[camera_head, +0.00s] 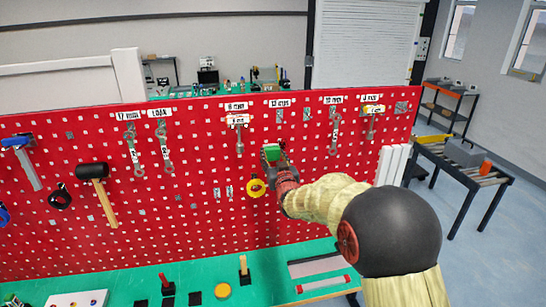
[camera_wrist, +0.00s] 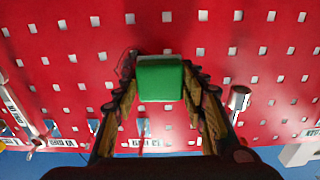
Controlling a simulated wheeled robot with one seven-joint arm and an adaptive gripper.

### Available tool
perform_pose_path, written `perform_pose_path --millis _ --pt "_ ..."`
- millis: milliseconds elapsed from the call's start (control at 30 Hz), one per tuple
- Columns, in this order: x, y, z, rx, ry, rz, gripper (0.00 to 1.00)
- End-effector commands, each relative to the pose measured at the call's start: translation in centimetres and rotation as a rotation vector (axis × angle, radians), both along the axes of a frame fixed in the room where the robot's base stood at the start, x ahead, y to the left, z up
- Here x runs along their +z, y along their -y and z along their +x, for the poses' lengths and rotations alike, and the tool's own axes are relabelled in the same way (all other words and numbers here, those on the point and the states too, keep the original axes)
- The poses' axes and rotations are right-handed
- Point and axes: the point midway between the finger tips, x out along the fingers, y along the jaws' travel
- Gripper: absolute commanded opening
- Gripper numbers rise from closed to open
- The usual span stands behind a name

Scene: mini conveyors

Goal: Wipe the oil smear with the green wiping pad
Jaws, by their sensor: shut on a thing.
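The green wiping pad (camera_wrist: 160,78) is a small block between the fingertips of my gripper (camera_wrist: 161,92), which is shut on it. In the head view, the pad (camera_head: 272,151) and my gripper (camera_head: 276,163) are in front of the middle of the red pegboard (camera_head: 215,150). I cannot tell whether the pad touches the board. A faint dark mark (camera_wrist: 126,63) shows on the board just left of the pad in the wrist view. It may be the oil smear, but I cannot be sure. The board right behind the pad and gripper is hidden.
The tape roll is close to my gripper. A green bench (camera_head: 130,283) with small items runs below. A roller conveyor (camera_head: 465,165) stands at the right.

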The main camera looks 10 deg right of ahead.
Motion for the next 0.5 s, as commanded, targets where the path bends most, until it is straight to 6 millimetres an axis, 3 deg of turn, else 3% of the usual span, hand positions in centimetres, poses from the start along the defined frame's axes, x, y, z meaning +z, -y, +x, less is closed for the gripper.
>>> perform_pose_path --millis 500 --pt "0.07 0.0 0.69 0.0 0.002 0.0 0.22"
